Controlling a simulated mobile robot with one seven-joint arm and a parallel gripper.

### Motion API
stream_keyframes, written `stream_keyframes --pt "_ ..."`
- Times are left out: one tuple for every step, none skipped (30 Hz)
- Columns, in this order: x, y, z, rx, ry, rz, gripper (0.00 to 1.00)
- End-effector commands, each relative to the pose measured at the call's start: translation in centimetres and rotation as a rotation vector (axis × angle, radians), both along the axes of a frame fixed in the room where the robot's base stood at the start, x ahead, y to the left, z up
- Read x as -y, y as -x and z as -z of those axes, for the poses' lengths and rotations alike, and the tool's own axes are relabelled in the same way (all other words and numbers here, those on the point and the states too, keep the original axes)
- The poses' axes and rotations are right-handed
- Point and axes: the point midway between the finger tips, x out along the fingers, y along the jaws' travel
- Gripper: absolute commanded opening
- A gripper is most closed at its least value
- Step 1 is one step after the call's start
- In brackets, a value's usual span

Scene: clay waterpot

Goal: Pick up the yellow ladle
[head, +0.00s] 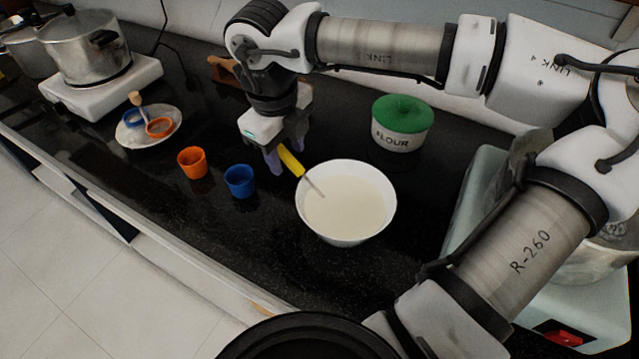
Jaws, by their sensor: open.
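The yellow ladle (291,161) leans in a white bowl (346,233) of pale cream liquid. Its yellow handle sticks out past the bowl's upper left rim, and its thin metal shaft runs down into the bowl. The ladle's head is hidden in the liquid. My gripper (285,160) points down at the yellow handle, with its purple-grey fingers open. One finger shows to the left of the handle and the other behind it to the right. I cannot tell whether either finger touches the handle.
An orange cup (192,163) and a blue cup (239,182) stand left of the bowl. A flour tub (402,137) with a green lid stands behind it. The dark counter's front is clear.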

Motion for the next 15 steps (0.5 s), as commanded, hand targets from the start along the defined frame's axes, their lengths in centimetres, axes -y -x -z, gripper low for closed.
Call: stream_keyframes --pt "0.0 0.0 0.6 0.000 -0.001 -0.001 0.43" --pt "0.0 0.0 1.0 -0.002 -0.001 -0.001 0.43" --pt "0.0 -0.1 1.3 0.000 -0.001 -0.001 0.43" --pt "0.0 -0.1 1.5 0.001 -0.001 -0.002 0.43" --pt "0.0 -0.1 1.7 0.001 -0.001 -0.002 0.43" --pt "0.0 -0.1 1.8 0.001 -0.001 -0.001 0.43" --pt "0.0 -0.1 1.8 0.002 -0.001 -0.001 0.43" --pt "0.0 -0.1 1.8 0.003 -0.002 -0.001 0.43" --pt "0.1 -0.2 1.8 0.003 -0.002 -0.001 0.43" --pt "0.1 -0.2 1.8 0.002 -0.001 -0.001 0.43" --pt "0.1 -0.2 1.8 0.003 -0.002 -0.001 0.43" --pt "0.1 -0.2 1.8 0.002 -0.001 -0.001 0.42" --pt "0.1 -0.2 1.8 0.002 -0.001 -0.001 0.38" --pt "0.1 -0.2 1.8 0.002 -0.001 -0.001 0.34" --pt "0.1 -0.2 1.8 0.002 -0.001 -0.001 0.29"
